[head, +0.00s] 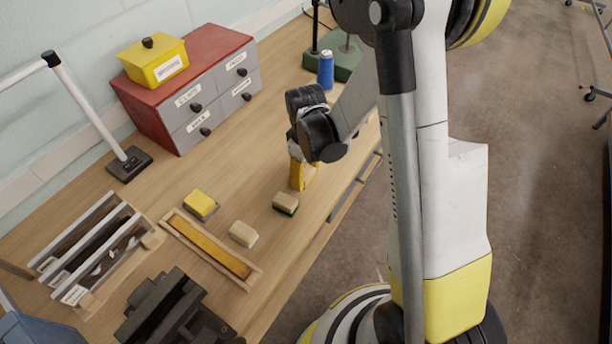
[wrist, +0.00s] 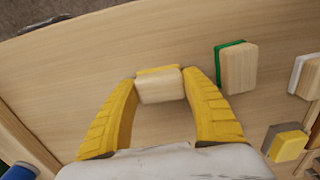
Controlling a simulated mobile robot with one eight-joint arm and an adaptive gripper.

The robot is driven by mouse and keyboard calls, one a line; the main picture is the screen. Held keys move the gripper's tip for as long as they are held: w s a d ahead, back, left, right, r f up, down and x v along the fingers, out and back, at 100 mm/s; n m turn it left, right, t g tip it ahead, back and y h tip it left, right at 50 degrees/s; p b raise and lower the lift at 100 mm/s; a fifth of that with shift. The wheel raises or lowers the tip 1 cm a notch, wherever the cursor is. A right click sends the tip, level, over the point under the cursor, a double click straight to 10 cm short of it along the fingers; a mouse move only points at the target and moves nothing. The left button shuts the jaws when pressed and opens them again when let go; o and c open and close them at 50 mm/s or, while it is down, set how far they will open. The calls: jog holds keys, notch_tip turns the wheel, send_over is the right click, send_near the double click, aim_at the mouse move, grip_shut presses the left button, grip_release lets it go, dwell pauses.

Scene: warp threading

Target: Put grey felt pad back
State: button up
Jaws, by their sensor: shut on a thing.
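A yellow block with a grey pad under it (head: 201,205) lies on the table, beside the long wooden tray; it also shows at the right in the wrist view (wrist: 287,144). My gripper (wrist: 160,84) is away from it, shut on a pale wooden block with a yellow edge (wrist: 160,90), one yellow finger on each side. In the head view my gripper (head: 303,175) is low over the table, and the held block is mostly hidden. I cannot tell whether that block touches the table.
A green-edged wooden block (head: 286,203) and a white-edged one (head: 243,233) lie near. The long wooden tray (head: 254,281) has an orange-yellow floor. A drawer cabinet (head: 160,130), a blue can (head: 326,70) and a slotted rack (head: 72,294) stand around. The table's front edge is close.

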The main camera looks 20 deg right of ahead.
jog(key=shift+r, duration=0.1)
jog(key=o, duration=1.2)
notch_tip(320, 180, up, 12)
jog(key=p, duration=0.4)
notch_tip(320, 180, up, 10)
jog(key=m+t, duration=0.3)
send_over(306, 173)
jog(key=s, duration=0.5)
jog(key=s+r+m+t, duration=0.4)
jog(key=s+r, duration=0.1)
jog(key=s, duration=0.2)
jog(key=shift+s+r, duration=0.25)
jog(key=shift+s, duration=0.05)
